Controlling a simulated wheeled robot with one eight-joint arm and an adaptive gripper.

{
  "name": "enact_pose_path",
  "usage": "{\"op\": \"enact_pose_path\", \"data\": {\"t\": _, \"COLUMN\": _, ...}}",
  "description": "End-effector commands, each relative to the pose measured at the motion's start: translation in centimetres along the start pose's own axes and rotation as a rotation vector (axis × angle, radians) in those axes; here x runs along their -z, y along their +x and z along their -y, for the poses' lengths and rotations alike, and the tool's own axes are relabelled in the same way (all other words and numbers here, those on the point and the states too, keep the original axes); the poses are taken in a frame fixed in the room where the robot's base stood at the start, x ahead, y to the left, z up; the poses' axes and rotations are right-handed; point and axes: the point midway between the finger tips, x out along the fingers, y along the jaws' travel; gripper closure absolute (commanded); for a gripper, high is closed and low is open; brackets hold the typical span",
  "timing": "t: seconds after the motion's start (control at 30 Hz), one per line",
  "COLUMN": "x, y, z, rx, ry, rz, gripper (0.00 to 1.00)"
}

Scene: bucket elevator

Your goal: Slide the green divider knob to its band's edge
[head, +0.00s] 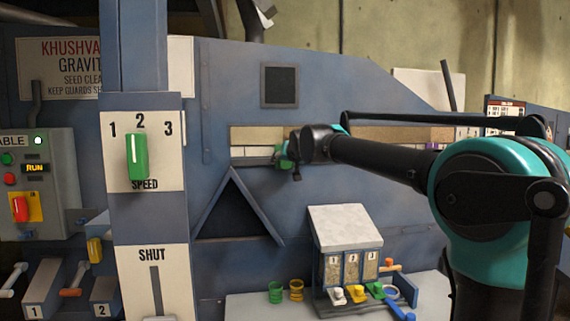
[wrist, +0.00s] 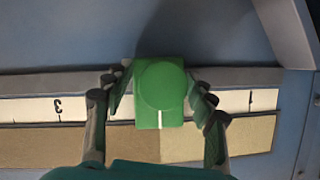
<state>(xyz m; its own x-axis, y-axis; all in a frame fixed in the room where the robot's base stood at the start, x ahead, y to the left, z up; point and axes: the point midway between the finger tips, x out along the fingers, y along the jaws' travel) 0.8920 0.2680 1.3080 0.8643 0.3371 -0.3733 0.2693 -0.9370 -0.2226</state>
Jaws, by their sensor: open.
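The green divider knob (wrist: 160,86) sits on a white scale strip (wrist: 40,110) in the wrist view, its white pointer line facing the band below. The band (wrist: 100,145) is darker brown on the left and paler tan on the right; the pointer lies close to the line where the two shades meet. My gripper (wrist: 160,98) is open, with one finger on each side of the knob and small gaps visible. In the head view the knob (head: 281,155) is partly hidden by my gripper (head: 294,155), near the left end of the strip.
A purple knob (head: 431,146) sits farther right along the strip. A triangular guard (head: 238,212) juts out below it. A sample box (head: 345,228) with small levers stands on a shelf lower down. A green speed switch (head: 138,157) is on the left post.

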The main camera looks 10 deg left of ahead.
Motion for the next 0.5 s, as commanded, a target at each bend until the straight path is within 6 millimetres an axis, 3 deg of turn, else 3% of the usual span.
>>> {"op": "enact_pose_path", "data": {"t": 0.17, "x": 0.0, "y": -1.6, "z": 0.0, "rx": 0.0, "ry": 0.0, "rz": 0.0, "gripper": 0.44}}
{"op": "enact_pose_path", "data": {"t": 0.5, "x": 0.0, "y": -8.1, "z": 0.0, "rx": 0.0, "ry": 0.0, "rz": 0.0, "gripper": 0.44}}
